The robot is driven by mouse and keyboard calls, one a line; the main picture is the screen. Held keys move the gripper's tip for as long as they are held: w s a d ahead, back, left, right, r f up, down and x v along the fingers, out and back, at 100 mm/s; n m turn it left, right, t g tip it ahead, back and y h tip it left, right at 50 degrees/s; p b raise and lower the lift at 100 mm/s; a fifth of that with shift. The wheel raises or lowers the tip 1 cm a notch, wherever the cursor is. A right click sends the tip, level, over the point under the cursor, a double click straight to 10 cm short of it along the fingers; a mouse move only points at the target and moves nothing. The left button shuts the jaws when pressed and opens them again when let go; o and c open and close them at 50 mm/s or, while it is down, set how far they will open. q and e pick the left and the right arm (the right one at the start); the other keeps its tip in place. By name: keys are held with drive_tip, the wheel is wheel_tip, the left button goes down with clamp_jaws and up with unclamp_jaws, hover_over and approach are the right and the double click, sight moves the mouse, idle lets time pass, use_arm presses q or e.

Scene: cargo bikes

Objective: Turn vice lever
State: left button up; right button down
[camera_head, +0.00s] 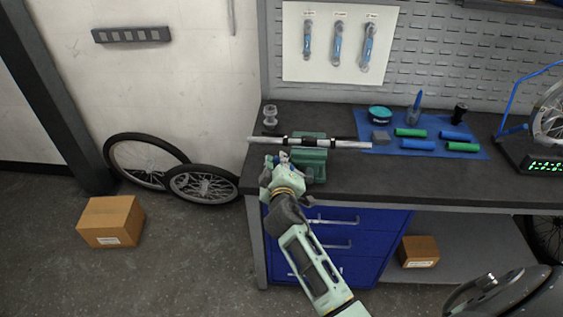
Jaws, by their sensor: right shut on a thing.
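The green vice (312,163) stands at the front left edge of the dark workbench (425,178). A silver bar with black bands (340,144) lies across the top of the vice. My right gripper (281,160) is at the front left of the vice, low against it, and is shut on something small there. The vice lever is mostly hidden by the gripper, so its angle cannot be told. My left gripper does not show.
A blue mat (480,149) with green and blue grips lies to the right on the bench. A small silver part (270,115) stands at the back left. Blue drawers (372,230) are below. A cardboard box (111,221) and two wheels (202,184) are on the floor at left.

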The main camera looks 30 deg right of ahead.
drive_tip(key=shift+f, duration=0.15)
drive_tip(key=c, duration=1.7)
unclamp_jaws()
drive_tip(key=shift+a, duration=0.1)
drive_tip(key=shift+o, duration=0.2)
drive_tip(key=v, duration=1.2)
